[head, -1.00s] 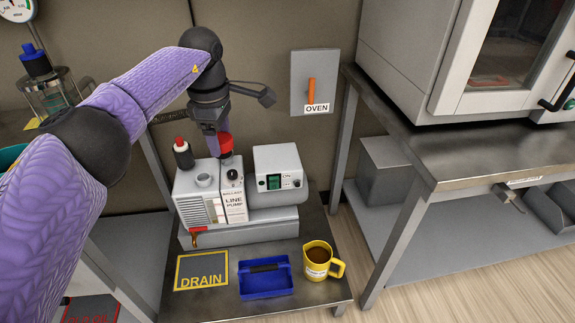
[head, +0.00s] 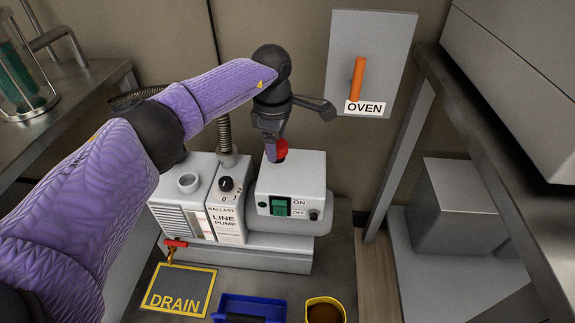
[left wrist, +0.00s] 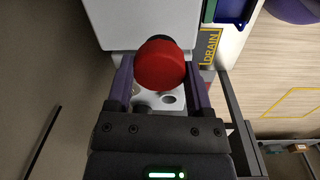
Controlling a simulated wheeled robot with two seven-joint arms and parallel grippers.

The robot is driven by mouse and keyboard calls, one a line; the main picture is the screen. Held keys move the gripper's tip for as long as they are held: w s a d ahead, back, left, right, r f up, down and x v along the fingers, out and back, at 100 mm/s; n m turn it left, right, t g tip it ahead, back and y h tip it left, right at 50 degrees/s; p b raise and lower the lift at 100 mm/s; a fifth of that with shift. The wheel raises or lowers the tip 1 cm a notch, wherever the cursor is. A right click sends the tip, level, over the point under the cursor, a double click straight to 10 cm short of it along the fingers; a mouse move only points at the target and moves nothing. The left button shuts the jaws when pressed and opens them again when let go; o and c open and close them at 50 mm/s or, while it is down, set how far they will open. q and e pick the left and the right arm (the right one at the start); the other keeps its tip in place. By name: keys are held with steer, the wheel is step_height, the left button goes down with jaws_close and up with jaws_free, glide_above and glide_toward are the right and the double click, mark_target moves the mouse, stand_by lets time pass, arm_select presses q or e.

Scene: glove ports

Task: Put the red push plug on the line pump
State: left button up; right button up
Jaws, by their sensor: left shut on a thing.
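The red push plug (head: 282,149) is held between the fingers of my left gripper (head: 272,146). In the left wrist view the round red plug (left wrist: 160,64) sits between the two fingers of the gripper (left wrist: 158,78), with a dark part behind it. The line pump (head: 228,215) is a pale box with a raised round open port (head: 188,182) on top and a black ballast knob (head: 226,184). The gripper is to the right of the port, over the back of the box with the green switch; whether the plug touches that box I cannot tell. My right gripper is not in view.
The switch box (head: 292,190) adjoins the pump on the right. A ribbed hose (head: 225,138) rises behind the pump. A red-handled drain tap (head: 175,244), DRAIN mat (head: 178,289), blue tray (head: 248,306) and yellow mug (head: 325,302) lie in front. An OVEN switch panel (head: 372,55) is behind right.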

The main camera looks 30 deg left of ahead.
arm_select(q)
step_height(320, 180, down, 6)
steer(key=b, duration=0.2)
steer(key=shift+f+b, duration=0.15)
steer(key=shift+b, duration=0.2)
steer(key=shift+r, duration=0.2)
steer(key=shift+f, duration=0.15)
steer(key=o, duration=1.2)
steer(key=shift+o, duration=0.2)
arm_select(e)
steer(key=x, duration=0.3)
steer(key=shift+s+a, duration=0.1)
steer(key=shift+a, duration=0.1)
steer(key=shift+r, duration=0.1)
